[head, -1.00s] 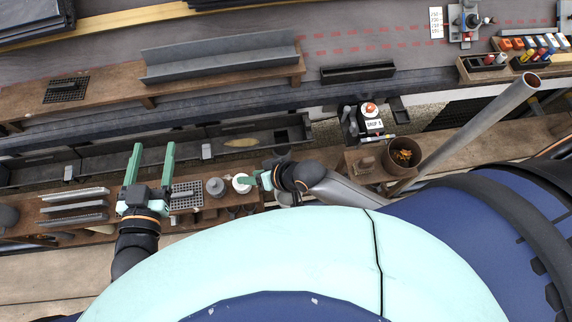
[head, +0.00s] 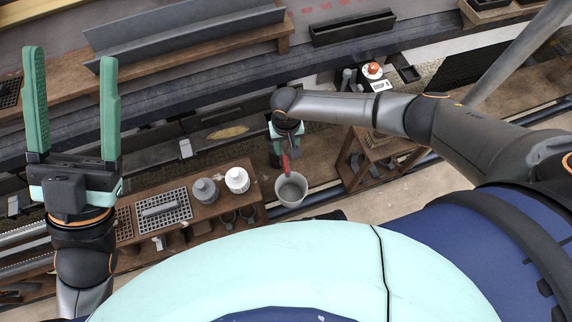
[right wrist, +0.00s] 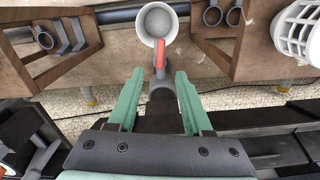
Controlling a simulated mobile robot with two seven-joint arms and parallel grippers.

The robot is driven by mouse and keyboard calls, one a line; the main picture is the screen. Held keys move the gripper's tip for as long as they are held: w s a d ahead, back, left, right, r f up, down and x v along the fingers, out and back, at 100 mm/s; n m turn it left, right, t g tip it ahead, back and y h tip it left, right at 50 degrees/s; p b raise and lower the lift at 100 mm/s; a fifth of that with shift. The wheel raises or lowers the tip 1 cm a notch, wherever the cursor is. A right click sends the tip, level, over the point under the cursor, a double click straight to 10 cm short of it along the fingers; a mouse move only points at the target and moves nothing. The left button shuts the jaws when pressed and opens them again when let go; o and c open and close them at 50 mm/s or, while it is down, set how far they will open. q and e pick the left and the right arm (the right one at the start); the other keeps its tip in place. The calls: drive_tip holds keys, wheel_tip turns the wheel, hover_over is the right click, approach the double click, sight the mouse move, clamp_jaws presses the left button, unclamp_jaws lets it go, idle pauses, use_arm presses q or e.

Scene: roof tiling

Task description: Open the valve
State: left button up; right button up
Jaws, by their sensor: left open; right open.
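The valve has a red lever handle (right wrist: 160,58) on a grey pipe body (right wrist: 162,84). A round, light grey cup-like opening (right wrist: 157,22) lies just beyond it. In the head view the red handle (head: 285,164) shows below my right gripper (head: 287,142), with the grey cup (head: 291,190) under it. In the right wrist view my right gripper (right wrist: 156,90) is open. Its green fingers stand on both sides of the valve body, with the handle ahead of and between the tips. I cannot tell whether they touch. My left gripper (head: 71,62) is open, empty and raised at the left.
A wooden bench (head: 210,212) with a perforated tray (head: 160,210), a grey pot (head: 205,191) and a white pot (head: 237,180) stands left of the valve. A dark trough (head: 220,133) runs behind. A wooden stand (head: 362,165) is to the right.

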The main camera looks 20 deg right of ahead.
sight(286, 166)
use_arm(q)
wheel_tip(286, 166, down, 9)
drive_tip(key=d+b, duration=0.1)
drive_tip(key=b, duration=0.6)
drive_tip(key=shift+w+g, duration=0.15)
drive_tip(key=shift+g, duration=0.15)
use_arm(e)
wheel_tip(286, 166, down, 12)
drive_tip(key=shift+r, duration=0.1)
use_arm(q)
drive_tip(key=shift+r, duration=0.15)
use_arm(e)
drive_tip(key=shift+a, duration=0.1)
drive_tip(key=shift+c, duration=0.3)
clamp_jaws()
